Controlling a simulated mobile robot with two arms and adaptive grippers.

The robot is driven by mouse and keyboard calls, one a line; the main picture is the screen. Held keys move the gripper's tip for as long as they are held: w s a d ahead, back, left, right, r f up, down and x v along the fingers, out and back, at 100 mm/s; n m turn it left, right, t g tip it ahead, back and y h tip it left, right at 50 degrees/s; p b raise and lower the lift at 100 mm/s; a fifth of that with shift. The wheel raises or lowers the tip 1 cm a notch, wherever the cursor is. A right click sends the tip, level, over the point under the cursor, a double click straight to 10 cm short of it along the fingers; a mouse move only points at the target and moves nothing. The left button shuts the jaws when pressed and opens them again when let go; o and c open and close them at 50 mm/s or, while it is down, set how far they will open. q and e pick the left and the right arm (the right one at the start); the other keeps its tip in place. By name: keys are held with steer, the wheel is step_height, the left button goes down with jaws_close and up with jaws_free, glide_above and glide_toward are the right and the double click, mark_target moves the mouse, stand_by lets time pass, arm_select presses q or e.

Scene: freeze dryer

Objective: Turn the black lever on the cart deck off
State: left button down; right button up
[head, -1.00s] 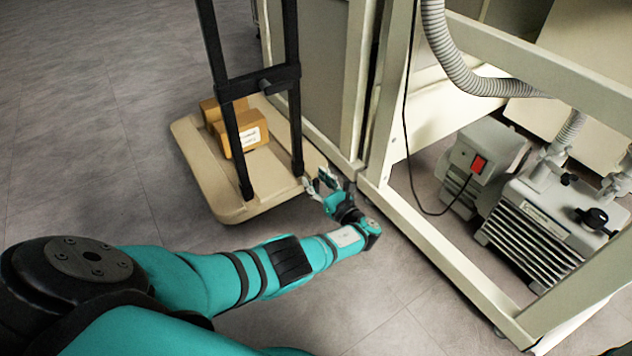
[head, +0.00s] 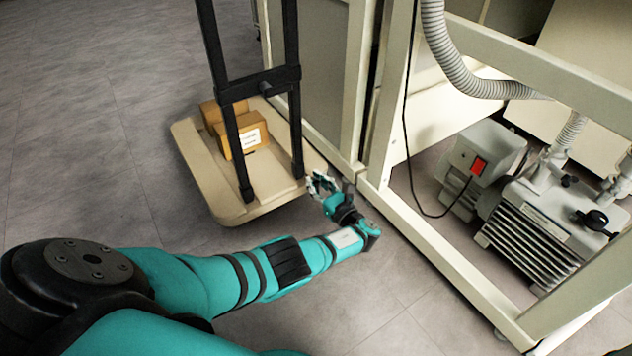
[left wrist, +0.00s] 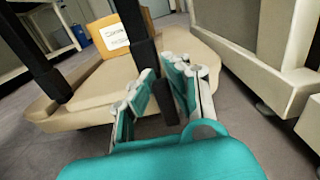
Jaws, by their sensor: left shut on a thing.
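My left gripper (head: 322,184) is at the deck's front right corner, beside the foot of the near right upright. In the left wrist view, the black lever (left wrist: 166,103) stands between the two fingers of my left gripper (left wrist: 168,92), which is shut on it. In the head view the gripper hides most or all of the lever. My right gripper is not in view.
Cardboard boxes (head: 240,138) sit on the deck behind the uprights. A beige frame (head: 440,245) stands close to the right of my left gripper, with a vacuum pump (head: 540,230) inside it. Grey floor (head: 90,150) is open to the left.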

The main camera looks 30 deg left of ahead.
mark_target(297, 193)
arm_select(q)
steer(key=n, duration=0.1)
steer(key=s+n, duration=0.1)
steer(key=n, duration=0.2)
steer(key=shift+s+a+f, duration=0.15)
steer(key=shift+s+a, duration=0.1)
steer(key=shift+a, duration=0.1)
steer(key=n+b, duration=0.1)
steer(key=n, duration=0.1)
steer(key=s+f+n, duration=0.1)
steer(key=n, duration=0.2)
steer(key=s+a+f+n+b, duration=0.1)
steer(key=n, duration=0.2)
steer(key=shift+s+f+b, duration=0.15)
steer(key=shift+f+b, duration=0.1)
steer(key=shift+b, duration=0.1)
steer(key=n+b, duration=0.1)
steer(key=f+n, duration=0.1)
steer(key=shift+s+n+b, duration=0.15)
steer(key=shift+n+b, duration=0.2)
steer(key=shift+n, duration=0.05)
steer(key=shift+s+f+n+b, duration=0.1)
steer(key=shift+f+n+b, duration=0.15)
steer(key=shift+n+b, duration=0.4)
steer(key=shift+f+n+b, duration=0.25)
steer(key=shift+n+b, duration=0.15)
steer(key=shift+n, duration=0.45)
steer(key=c, duration=1.2)
jaws_free()
steer(key=shift+c, duration=0.2)
